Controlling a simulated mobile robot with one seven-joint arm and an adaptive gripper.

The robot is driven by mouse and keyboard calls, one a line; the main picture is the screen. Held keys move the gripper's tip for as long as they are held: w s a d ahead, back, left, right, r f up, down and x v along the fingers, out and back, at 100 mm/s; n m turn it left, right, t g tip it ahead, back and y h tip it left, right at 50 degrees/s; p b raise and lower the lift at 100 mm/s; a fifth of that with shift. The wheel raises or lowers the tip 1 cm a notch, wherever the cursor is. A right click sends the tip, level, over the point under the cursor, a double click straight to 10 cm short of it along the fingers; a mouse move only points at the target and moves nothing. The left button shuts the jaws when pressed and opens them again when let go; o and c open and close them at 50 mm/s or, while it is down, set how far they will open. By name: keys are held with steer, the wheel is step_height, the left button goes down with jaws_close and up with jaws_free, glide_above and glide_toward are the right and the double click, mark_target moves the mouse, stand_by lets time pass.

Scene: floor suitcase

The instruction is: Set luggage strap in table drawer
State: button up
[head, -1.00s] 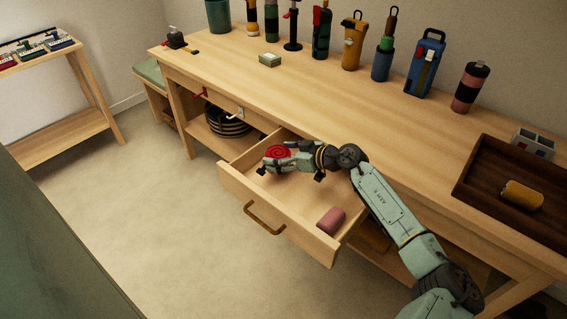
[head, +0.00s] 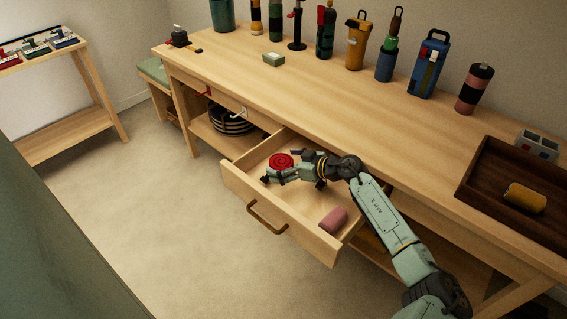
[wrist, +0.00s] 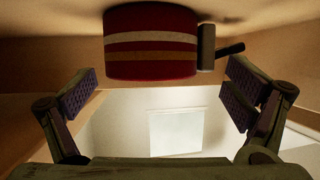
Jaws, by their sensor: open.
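The luggage strap (head: 281,160) is a red coil lying flat inside the open table drawer (head: 251,202), towards its left side. In the wrist view the strap (wrist: 150,42) is a red roll with pale stripes and a dark buckle at its side. My gripper (head: 285,169) is low in the drawer at the strap, with its fingers spread. In the wrist view my gripper (wrist: 160,88) is open, with a finger on each side and clear gaps to the roll. Whether the strap touches the drawer floor is partly hidden.
A pink roll (head: 333,219) lies at the drawer's right end. Bottles and flasks stand along the back of the table (head: 330,105). A dark tray (head: 482,188) with a yellow roll (head: 524,198) is at the right. The floor before the drawer is clear.

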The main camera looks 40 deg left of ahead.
steer(key=b+v, duration=0.1)
steer(key=v, duration=0.6)
steer(key=shift+d+r, duration=0.25)
